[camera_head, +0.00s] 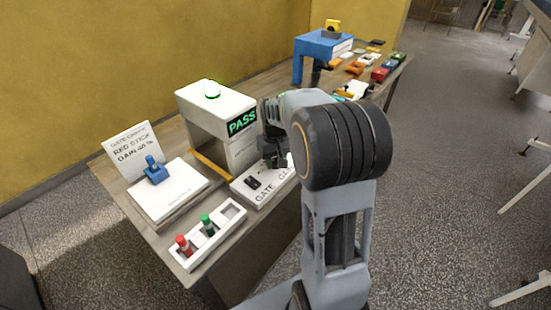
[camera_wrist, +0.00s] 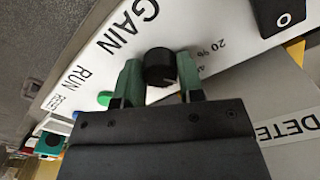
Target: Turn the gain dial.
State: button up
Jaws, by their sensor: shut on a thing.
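The gain dial (camera_wrist: 160,68) is a black round knob on a white panel (camera_wrist: 95,62) in the wrist view, beside the printed words GAIN and RUN and a 20 % mark. My gripper (camera_wrist: 160,75) has its two green fingers on either side of the dial, shut on it. In the head view my gripper (camera_head: 275,152) is over the white panel with the word GATE, in front of the white detector box (camera_head: 215,115). The dial is hidden there behind my arm. A pointer mark on the dial is too small to read.
The detector box shows PASS in green. A blue piece (camera_head: 155,170) stands on a white plate. A white rack (camera_head: 225,222) holds a red and a green stick. A blue frame (camera_head: 322,45) stands farther back.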

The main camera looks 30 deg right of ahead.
aim_at(275, 160)
jog(key=shift+m, duration=1.1)
jog(key=o, duration=0.9)
notch_tip(275, 160, up, 14)
jog(key=shift+f+p, duration=0.1)
jog(key=shift+p, duration=0.5)
